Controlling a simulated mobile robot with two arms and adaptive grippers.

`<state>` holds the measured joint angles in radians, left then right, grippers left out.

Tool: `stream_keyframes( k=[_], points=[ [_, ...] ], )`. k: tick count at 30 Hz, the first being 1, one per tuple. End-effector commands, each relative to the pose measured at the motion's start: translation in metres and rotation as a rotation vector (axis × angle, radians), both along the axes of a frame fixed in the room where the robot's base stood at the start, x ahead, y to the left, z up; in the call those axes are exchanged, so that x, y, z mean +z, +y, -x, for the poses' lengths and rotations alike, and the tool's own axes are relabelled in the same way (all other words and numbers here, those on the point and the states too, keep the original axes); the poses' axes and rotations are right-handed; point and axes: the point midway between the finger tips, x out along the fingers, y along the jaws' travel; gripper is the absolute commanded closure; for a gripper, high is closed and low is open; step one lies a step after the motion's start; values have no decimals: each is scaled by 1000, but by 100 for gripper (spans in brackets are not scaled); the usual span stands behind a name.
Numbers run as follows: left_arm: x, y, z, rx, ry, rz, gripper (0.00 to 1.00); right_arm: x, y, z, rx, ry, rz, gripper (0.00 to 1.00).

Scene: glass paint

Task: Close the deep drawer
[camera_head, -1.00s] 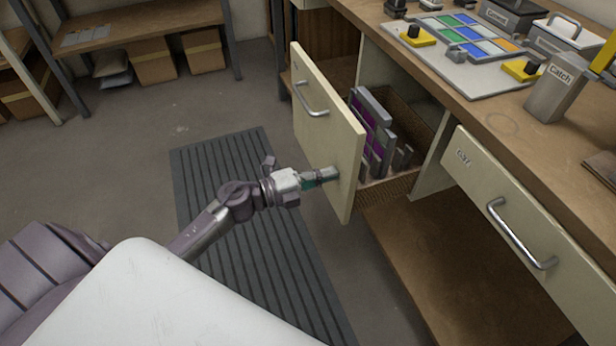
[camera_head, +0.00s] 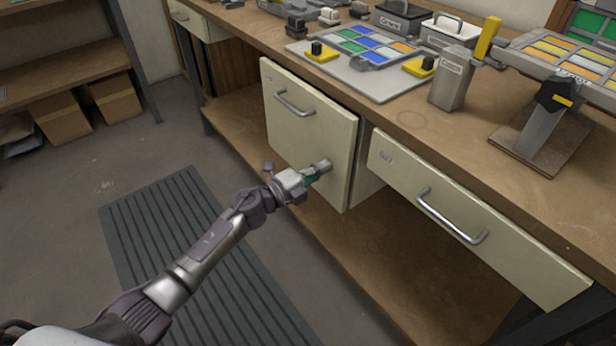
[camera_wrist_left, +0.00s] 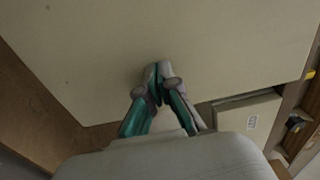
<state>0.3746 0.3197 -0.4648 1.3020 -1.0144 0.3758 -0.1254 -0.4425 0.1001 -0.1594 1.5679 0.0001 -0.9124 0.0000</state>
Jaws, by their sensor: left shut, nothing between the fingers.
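The deep drawer (camera_head: 308,135) has a tall cream front with a metal handle near its top. It stands nearly in line under the bench, with a narrow gap along its right side, and its inside is hidden. My left gripper (camera_head: 327,166) is shut and empty, at the lower middle of the drawer front, below the handle. In the left wrist view the shut fingertips (camera_wrist_left: 158,68) are against or very close to the cream front (camera_wrist_left: 190,35). My right gripper does not show.
A shallow drawer (camera_head: 470,215) with a handle (camera_head: 450,216) is to the right. The bench top (camera_head: 400,120) carries a tray of coloured tiles (camera_head: 372,50), a grey box (camera_head: 452,80) and a tilted rack (camera_head: 575,60). A ribbed mat (camera_head: 200,245) lies on the clear floor.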

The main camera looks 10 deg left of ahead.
Motion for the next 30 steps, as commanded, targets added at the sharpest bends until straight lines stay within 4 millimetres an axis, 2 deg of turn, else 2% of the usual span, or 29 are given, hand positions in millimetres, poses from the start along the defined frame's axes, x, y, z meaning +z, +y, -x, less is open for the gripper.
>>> stream_keyframes(
  k=[4, 12, 25, 30],
  points=[
    [-1, -8, -10, 0, 0, 0, 100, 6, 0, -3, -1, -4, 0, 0],
    [1, -14, -16, 0, -1, 0, 100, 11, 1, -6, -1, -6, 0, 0],
    [4, -14, -17, 2, -6, 4, 100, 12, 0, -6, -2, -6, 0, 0],
    [4, -5, -16, 2, -5, 5, 100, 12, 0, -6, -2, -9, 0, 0]
  ],
)
